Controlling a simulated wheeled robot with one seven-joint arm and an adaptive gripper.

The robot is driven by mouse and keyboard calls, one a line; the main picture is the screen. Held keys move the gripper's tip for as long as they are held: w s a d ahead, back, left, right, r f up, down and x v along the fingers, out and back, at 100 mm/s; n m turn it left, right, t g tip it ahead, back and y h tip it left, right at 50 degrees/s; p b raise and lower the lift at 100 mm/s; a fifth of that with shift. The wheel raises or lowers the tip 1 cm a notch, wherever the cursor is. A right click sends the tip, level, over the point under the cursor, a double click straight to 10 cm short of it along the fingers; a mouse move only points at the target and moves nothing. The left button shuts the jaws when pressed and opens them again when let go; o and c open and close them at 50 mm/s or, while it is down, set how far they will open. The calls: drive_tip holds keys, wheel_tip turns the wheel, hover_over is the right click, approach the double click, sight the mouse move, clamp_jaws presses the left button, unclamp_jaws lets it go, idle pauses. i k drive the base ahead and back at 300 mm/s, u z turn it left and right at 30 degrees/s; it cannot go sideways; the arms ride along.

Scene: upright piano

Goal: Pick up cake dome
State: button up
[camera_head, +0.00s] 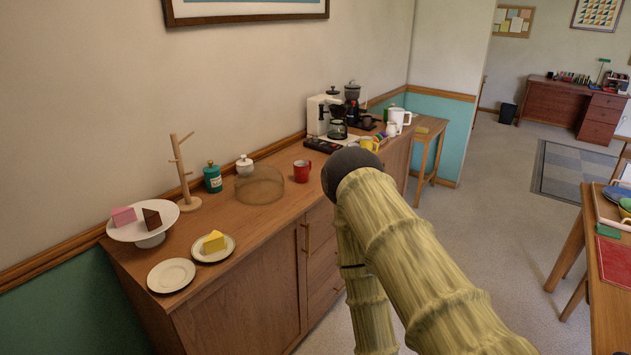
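The cake dome (259,186) looks like a low, see-through brownish cylinder. It stands on the wooden sideboard top, left of the red mug (302,171). A small white lidded pot (244,165) stands just behind it, partly overlapping it in view. My arm, with a bamboo-like surface and a dark rounded joint, reaches in from the lower right and bends downward to the right of the dome. My gripper is not in view. The arm is clearly apart from the dome in the picture.
A white cake stand (149,237) holds two cake slices. Two plates, one with a yellow slice (214,241), are in front. A wooden mug tree (185,175) and teal jar (213,178) stand behind. A coffee machine (318,113) is farther right. Floor right of the sideboard is clear.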

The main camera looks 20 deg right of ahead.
sight(258, 183)
drive_tip(key=z, duration=4.15)
drive_tip(key=i, duration=0.1)
drive_tip(key=u, duration=3.05)
drive_tip(key=i, duration=0.85)
drive_tip(key=u, duration=0.9)
drive_tip(key=i, duration=0.65)
drive_tip(key=u, duration=0.65)
